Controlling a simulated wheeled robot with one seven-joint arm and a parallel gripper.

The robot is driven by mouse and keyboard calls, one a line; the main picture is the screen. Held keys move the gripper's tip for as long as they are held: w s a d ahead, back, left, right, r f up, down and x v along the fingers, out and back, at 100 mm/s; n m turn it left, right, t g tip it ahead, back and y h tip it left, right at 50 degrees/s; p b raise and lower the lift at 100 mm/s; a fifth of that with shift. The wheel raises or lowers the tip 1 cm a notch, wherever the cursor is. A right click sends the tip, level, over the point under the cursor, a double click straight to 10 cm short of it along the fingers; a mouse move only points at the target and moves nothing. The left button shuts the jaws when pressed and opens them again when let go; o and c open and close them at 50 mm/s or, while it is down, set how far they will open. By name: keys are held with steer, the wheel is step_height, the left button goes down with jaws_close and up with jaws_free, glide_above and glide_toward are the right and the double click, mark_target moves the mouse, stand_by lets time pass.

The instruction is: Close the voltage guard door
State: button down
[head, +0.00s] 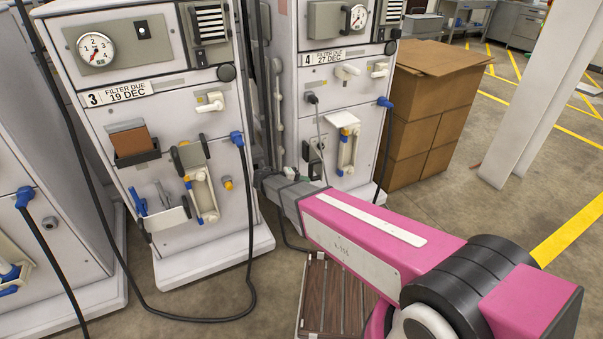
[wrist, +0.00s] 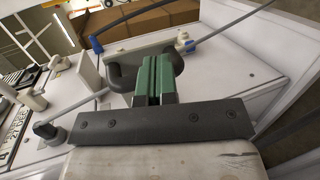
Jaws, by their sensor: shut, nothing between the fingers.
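My gripper shows in the wrist view as green fingers (wrist: 155,70), closed together with no object between them. It is close to the white front of machine 4 (head: 329,81), beside dark curved parts. In the head view my pink arm reaches to the machines and its end is partly hidden. No door is clearly labelled as the voltage guard. A small dark-edged fitting (head: 313,150) sits low on machine 4, near the arm's end. A small pale upright plate (wrist: 88,72) shows left of the fingers; I cannot tell whether either is the door.
Machine 3 (head: 165,100) stands left of machine 4, with a black cable looping to the floor. Stacked cardboard boxes (head: 425,115) stand to the right. A slatted wooden platform (head: 335,300) lies below my arm. Open floor (head: 510,215) is at right, by a white post (head: 555,90).

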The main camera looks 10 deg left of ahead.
mark_target(310, 164)
steer(key=s+a+n+t+h, duration=0.15)
steer(key=a+t, duration=0.35)
steer(key=a, duration=0.8)
steer(key=s+d+x, duration=0.1)
steer(key=s+x, duration=0.1)
steer(key=x, duration=1)
steer(key=shift+w+d+r, duration=0.2)
steer(key=shift+d+r, duration=0.05)
steer(key=shift+d, duration=0.3)
steer(key=shift+y, duration=0.25)
steer(key=shift+d, duration=0.1)
